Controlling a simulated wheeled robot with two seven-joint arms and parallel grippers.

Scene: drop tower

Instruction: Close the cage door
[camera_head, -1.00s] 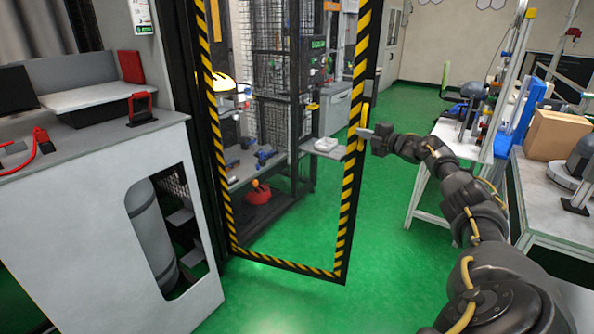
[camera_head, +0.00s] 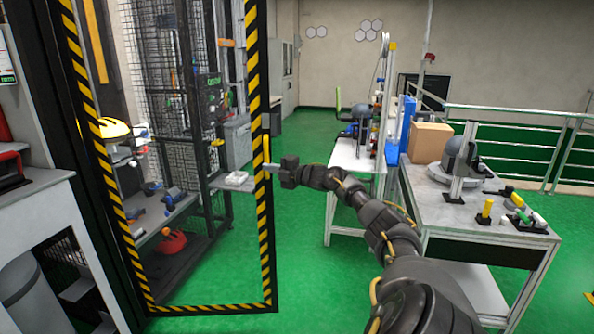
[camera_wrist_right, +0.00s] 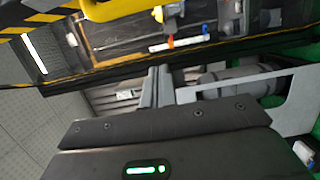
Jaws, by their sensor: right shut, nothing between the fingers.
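The cage door (camera_head: 262,205) is a see-through panel in a black and yellow striped frame. It stands open, swung out from the dark post on the left. A yellow handle (camera_head: 266,148) is on its right edge; it also shows at the top of the right wrist view (camera_wrist_right: 125,9). My right gripper (camera_head: 270,168) is shut and empty, its fingertips at the door's right edge just below the handle. In the wrist view the fingertips (camera_wrist_right: 158,80) lie close to the door's edge; whether they touch it I cannot tell. My left gripper is out of view.
Behind the door are the mesh cage (camera_head: 160,90) and a red helmet (camera_head: 172,241) low inside. A grey cabinet (camera_head: 40,215) stands at the left. Workbenches (camera_head: 470,215) with a cardboard box (camera_head: 429,143) are at the right. Green floor is clear between door and benches.

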